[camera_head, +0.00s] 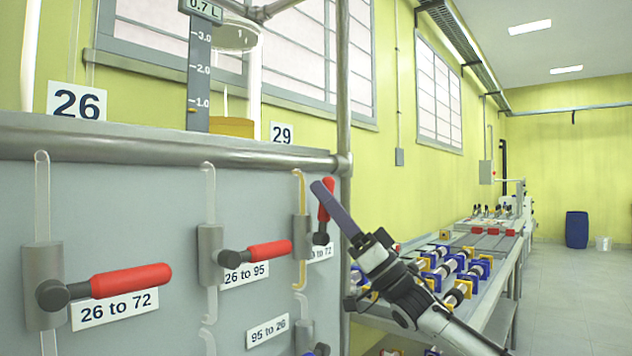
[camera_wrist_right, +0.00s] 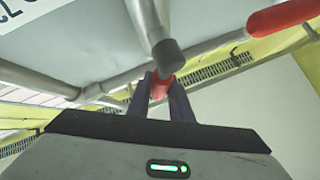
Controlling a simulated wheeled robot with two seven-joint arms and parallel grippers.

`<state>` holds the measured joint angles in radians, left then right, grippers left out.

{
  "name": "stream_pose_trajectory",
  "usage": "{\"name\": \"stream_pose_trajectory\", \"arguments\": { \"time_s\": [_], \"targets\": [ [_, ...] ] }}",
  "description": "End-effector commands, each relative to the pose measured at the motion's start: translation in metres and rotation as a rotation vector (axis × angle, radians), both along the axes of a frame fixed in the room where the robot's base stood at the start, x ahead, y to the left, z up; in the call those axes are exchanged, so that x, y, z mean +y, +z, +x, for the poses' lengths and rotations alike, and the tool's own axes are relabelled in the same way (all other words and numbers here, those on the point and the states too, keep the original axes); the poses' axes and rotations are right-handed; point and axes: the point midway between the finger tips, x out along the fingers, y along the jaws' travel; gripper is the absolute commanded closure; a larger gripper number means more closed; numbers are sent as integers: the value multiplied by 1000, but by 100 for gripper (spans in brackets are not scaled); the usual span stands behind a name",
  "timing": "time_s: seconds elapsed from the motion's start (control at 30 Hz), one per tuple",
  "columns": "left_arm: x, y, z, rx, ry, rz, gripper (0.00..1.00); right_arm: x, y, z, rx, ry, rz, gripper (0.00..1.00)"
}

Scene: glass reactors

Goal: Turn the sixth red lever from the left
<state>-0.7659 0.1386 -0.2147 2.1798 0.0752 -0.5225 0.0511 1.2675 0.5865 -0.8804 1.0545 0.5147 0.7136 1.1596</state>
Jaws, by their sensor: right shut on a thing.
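Three red levers show in the head view. The near one (camera_head: 130,281), above the label "26 to 72", and the middle one (camera_head: 256,252), above "26 to 95", point right and slightly up. The far red lever (camera_head: 325,202) stands nearly upright beside a partly hidden label ending in "to 72". My right gripper (camera_head: 324,184) is at this far lever. In the right wrist view its fingers (camera_wrist_right: 161,92) are shut on the red handle (camera_wrist_right: 160,86). I cannot tell which lever is sixth from the left. My left gripper is out of view.
A grey panel (camera_head: 110,205) carries the valves and glass tubes under a metal rail (camera_head: 150,142). A vertical post (camera_head: 344,90) stands just behind the far lever. A table (camera_head: 500,275) with blue and yellow parts is on the right. Another red handle (camera_wrist_right: 285,16) shows in the wrist view.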

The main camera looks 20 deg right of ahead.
Motion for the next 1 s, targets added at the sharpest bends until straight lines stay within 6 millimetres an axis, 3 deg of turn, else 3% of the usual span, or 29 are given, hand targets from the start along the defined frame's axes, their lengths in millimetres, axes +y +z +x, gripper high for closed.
{"name": "stream_pose_trajectory", "arguments": {
  "time_s": [0.1,0.87,0.9,1.0],
  "targets": [
    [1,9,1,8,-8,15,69,-1,7,-3,-33,-8,-50,100],
    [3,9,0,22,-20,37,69,2,4,-9,-86,-13,-122,100],
    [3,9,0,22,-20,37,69,2,4,-9,-87,-13,-121,74],
    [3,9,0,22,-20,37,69,2,3,-9,-86,-12,-121,62]
  ]
}}
